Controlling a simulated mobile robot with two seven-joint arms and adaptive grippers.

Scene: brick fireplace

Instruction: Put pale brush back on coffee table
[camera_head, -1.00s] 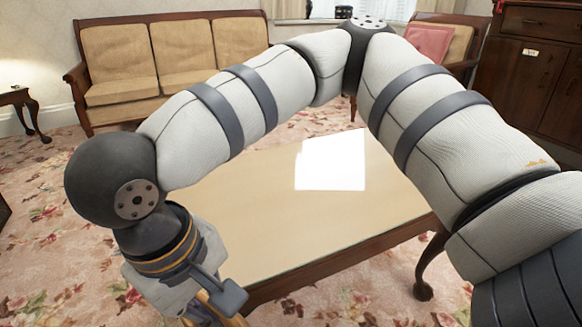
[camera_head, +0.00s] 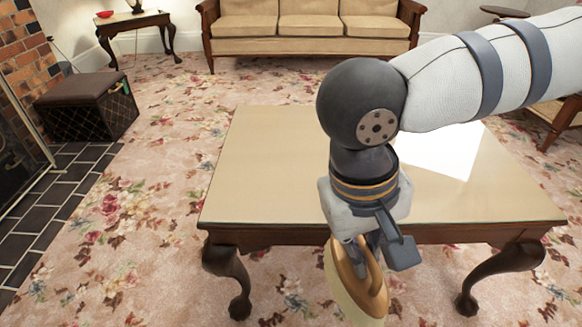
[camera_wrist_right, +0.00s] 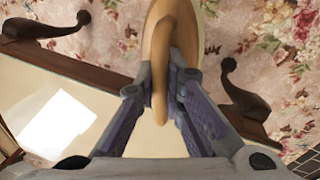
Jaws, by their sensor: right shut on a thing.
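The pale brush (camera_head: 350,289) has a golden-tan handle and a pale face. My right gripper (camera_head: 366,262) is shut on its handle and holds it in front of the coffee table's near edge, with the brush hanging below the tabletop level in the head view. In the right wrist view the brush (camera_wrist_right: 172,60) sits between the fingers of the gripper (camera_wrist_right: 172,85). The coffee table (camera_head: 265,165) has a tan top and dark curved legs. My arm hides part of its top. My left gripper is not in view.
A white bright patch (camera_head: 440,152) lies on the right of the tabletop; the left part is bare. A sofa (camera_head: 310,30) stands behind. A dark ottoman (camera_head: 86,105) and brick fireplace (camera_head: 22,60) are at left. Floral carpet (camera_head: 150,190) is open left of the table.

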